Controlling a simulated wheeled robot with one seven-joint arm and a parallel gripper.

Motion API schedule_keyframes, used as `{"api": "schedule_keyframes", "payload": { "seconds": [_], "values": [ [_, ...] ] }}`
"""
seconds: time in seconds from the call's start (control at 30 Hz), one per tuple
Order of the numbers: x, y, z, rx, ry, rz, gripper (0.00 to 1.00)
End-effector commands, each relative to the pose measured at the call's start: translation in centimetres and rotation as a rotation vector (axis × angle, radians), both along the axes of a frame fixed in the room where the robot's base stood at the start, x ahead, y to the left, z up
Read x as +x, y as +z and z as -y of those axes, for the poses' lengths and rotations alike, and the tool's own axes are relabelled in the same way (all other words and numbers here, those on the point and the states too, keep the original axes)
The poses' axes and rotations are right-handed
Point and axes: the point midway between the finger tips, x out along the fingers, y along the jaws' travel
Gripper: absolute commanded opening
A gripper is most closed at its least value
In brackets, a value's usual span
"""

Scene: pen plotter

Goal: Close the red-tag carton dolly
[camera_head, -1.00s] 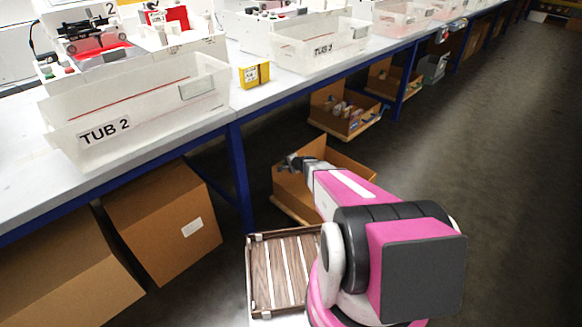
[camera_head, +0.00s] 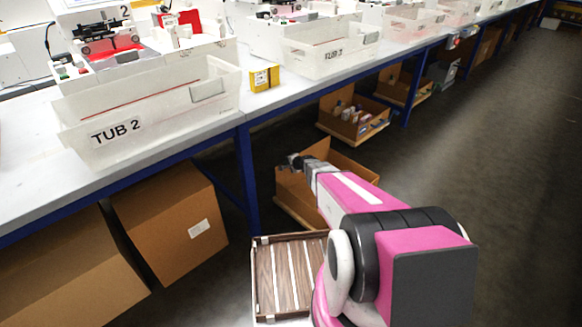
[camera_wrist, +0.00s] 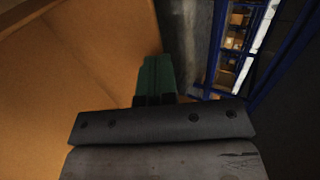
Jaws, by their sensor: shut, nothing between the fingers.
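An open brown carton (camera_head: 293,191) on a low wooden dolly stands out on the floor in front of the bench. No red tag shows on it, so I cannot tell whether it is the red-tag one. My gripper (camera_head: 294,160) is at the upper edge of this carton's near left side, empty; contact cannot be told. In the wrist view my dark green gripper fingers (camera_wrist: 157,78) are together beside a large brown carton wall (camera_wrist: 90,60). My pink arm hides part of the carton and its dolly.
More open cartons on dollies (camera_head: 352,118) stand farther along under the bench (camera_head: 215,130). Closed brown cartons (camera_head: 170,220) are under the bench at left. A blue bench leg (camera_head: 246,180) is left of the near open carton. The grey aisle floor (camera_head: 490,150) at right is clear.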

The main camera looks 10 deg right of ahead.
Motion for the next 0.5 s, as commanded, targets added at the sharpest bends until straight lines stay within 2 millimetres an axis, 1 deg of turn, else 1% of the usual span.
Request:
{"api": "schedule_keyframes", "payload": {
  "seconds": [0.03,0.5],
  "values": [
    [1.2,-0.2,-0.7,0.001,0.002,0.001,0.0],
    [8.5,-0.2,-6.0,0.0,0.001,0.001,0.0]
  ]
}}
